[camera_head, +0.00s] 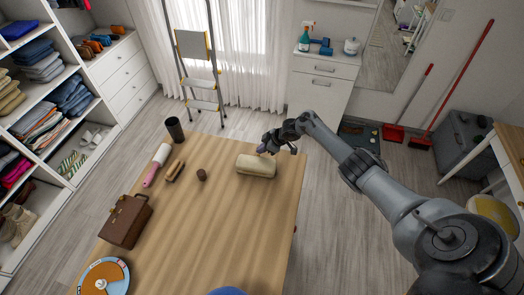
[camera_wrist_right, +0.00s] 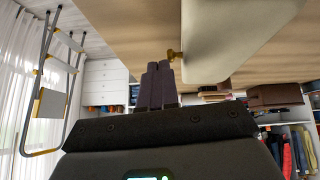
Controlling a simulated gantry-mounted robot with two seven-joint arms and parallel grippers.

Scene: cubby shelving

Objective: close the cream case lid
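The cream case (camera_head: 256,165) lies on the wooden table near its right edge. It looks like a rounded block; I cannot tell whether its lid is fully down. The case fills the top right of the right wrist view (camera_wrist_right: 225,35), with a small brass-coloured piece (camera_wrist_right: 173,55) at its edge. My right gripper (camera_head: 266,148) is at the far side of the case, close to it. In the right wrist view its two dark fingers (camera_wrist_right: 159,68) are together with nothing visible between them, tips near the brass piece; contact is unclear. My left gripper is not in view.
On the table (camera_head: 225,235) stand a brown case (camera_head: 126,220), a dark cup (camera_head: 175,129), a pink-handled roller (camera_head: 157,165), a small brown cylinder (camera_head: 202,174) and a round coloured disc (camera_head: 104,278). A blue object (camera_head: 228,291) shows at the bottom edge. The table's middle is clear.

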